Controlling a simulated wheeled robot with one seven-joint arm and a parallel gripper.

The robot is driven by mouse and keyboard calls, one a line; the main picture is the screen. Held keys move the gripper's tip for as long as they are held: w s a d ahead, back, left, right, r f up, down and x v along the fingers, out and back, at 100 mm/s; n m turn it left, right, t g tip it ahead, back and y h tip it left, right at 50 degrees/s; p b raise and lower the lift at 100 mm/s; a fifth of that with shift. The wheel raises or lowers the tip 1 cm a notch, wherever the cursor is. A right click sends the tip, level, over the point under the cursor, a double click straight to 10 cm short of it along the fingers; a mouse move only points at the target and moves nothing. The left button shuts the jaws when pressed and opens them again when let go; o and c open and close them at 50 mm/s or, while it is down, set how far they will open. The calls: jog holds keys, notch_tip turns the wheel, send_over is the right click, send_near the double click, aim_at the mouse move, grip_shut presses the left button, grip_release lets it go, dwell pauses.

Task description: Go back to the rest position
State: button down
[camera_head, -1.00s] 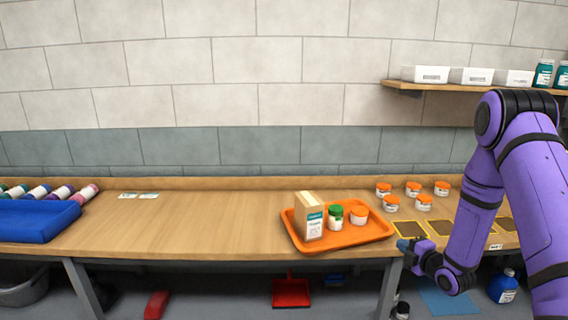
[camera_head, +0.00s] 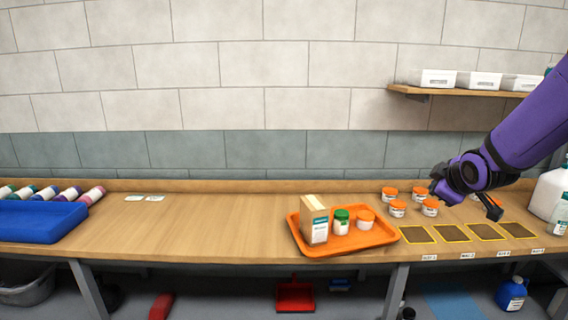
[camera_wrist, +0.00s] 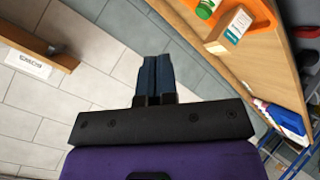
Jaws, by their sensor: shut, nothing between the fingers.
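My gripper (camera_head: 494,209) is at the end of my purple arm, over the right part of the wooden counter, above the dark yellow-edged squares and beside the orange-lidded jars. In the wrist view its two dark fingers (camera_wrist: 155,75) are together with nothing between them. The wrist view is tilted and shows the wall, the counter and part of the orange tray.
The orange tray (camera_head: 375,238) holds a box (camera_head: 314,222), a green-lidded jar (camera_head: 341,222) and an orange-lidded jar (camera_head: 365,221). Several orange-lidded jars (camera_head: 398,209) stand behind. A shelf (camera_head: 420,91) with white bins is above. A blue tray (camera_head: 40,222) is left. The counter's left-middle is mostly clear.

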jog(key=s+a+r+m+g, duration=0.1)
jog(key=s+a+r+m, duration=0.1)
jog(key=s, duration=0.8)
jog(key=s+a+r+m+g, duration=0.2)
jog(key=s+r+m, duration=0.2)
jog(key=s, duration=0.6)
jog(key=s+a+r+m+g, duration=0.2)
jog(key=s+r+m, duration=0.1)
jog(key=s, duration=0.7)
jog(key=shift+s+a+m+y, duration=0.15)
jog(key=shift+a+m+y, duration=0.25)
jog(key=shift+m, duration=0.2)
